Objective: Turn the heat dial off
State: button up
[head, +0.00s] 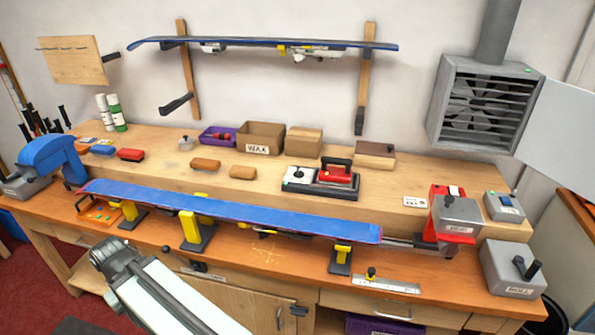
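A red-handled iron (337,176) rests on a dark base. The base has a pale panel (298,176) at its left end, with a small dark knob and a green spot. I cannot make out which way the knob points. At the right end of the bench, a red and grey unit (457,216) has a label too small to read surely. No dial is clearly labelled as heat in this view. Part of my arm reaches in at the lower left, well away from the iron. My gripper's fingertips do not show.
A long blue ski or board (235,213) lies on yellow supports along the bench front. Cardboard boxes (262,137) and cork-coloured blocks (206,165) stand behind it. Grey boxes (515,275) sit at the right end. A fan vent (487,105) hangs at upper right.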

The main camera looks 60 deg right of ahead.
aim_at(299, 174)
jog(key=z, duration=0.1)
jog(key=i, duration=0.95)
jog(key=u, duration=0.1)
